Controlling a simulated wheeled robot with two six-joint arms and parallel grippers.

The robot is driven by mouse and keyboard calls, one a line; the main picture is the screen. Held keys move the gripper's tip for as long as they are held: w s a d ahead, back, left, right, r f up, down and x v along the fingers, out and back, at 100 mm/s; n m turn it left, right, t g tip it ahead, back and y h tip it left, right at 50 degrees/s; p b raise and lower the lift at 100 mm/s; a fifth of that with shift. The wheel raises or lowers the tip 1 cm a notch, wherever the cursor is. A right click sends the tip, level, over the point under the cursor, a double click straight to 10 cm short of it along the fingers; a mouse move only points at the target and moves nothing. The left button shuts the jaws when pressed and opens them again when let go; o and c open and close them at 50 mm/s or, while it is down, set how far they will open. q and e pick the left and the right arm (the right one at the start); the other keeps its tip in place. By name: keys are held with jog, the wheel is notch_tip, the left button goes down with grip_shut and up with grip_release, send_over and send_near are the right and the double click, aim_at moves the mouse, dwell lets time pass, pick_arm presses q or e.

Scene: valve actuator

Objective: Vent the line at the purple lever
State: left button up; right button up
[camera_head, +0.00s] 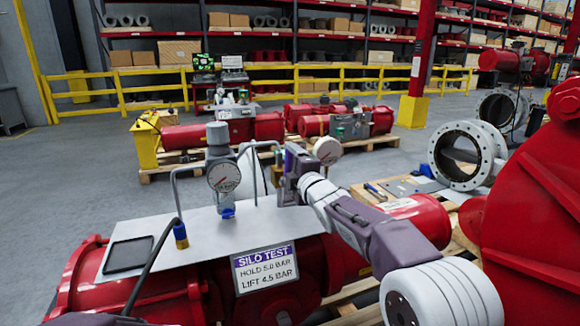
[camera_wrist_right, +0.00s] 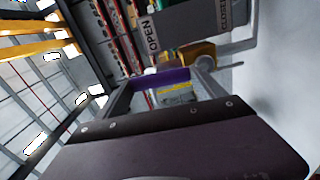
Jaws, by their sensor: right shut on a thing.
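The purple lever shows in the right wrist view (camera_wrist_right: 168,78) as a purple bar between the fingers of my right gripper (camera_wrist_right: 165,88). In the head view my right gripper (camera_head: 287,168) reaches in from the right to the far side of the grey panel (camera_head: 225,228) and is shut on the lever. The gripper mostly hides the lever there. A plate with OPEN (camera_wrist_right: 152,35) and CLOSED (camera_wrist_right: 223,14) labels shows beyond the lever. A round pressure gauge (camera_head: 224,177) stands on the panel left of the gripper; its reading is too small to tell. My left gripper is not in view.
A second gauge (camera_head: 327,151) is just right of the gripper. A SILO TEST sign (camera_head: 265,264) hangs in front. A big red housing (camera_head: 535,215) stands at the right.

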jog(key=o, duration=2.1)
jog(key=shift+c, duration=0.2)
jog(key=v, duration=0.9)
